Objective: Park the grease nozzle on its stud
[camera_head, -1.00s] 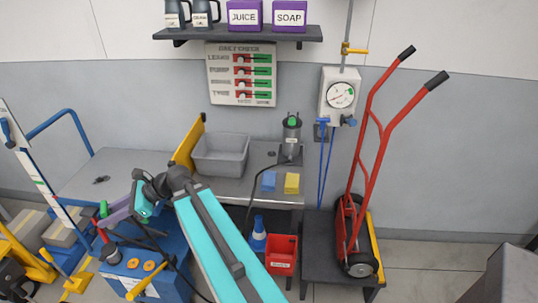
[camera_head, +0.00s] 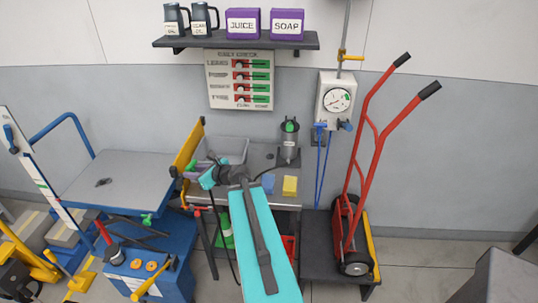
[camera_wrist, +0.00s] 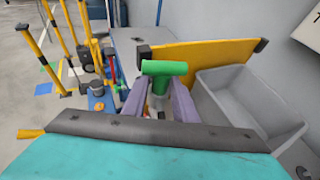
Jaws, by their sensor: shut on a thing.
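My gripper (camera_wrist: 162,102) has its purple fingers shut on the grease nozzle. The nozzle's green cylindrical end (camera_wrist: 164,68) stands out above the fingers in the wrist view; its lower part is mostly hidden between them. In the head view the gripper is at the bench's left end, by the yellow panel, and the nozzle shows as a small green bit (camera_head: 191,167). A grey canister with a green top (camera_head: 289,140), with a dark hose near it, stands at the back of the bench. I cannot make out the stud clearly in either view.
A grey bin (camera_head: 232,147) stands on the bench behind my arm. The yellow panel (camera_head: 186,156) rises close beside the gripper; it also shows in the wrist view (camera_wrist: 205,53). A blue lift table (camera_head: 125,180) is at left.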

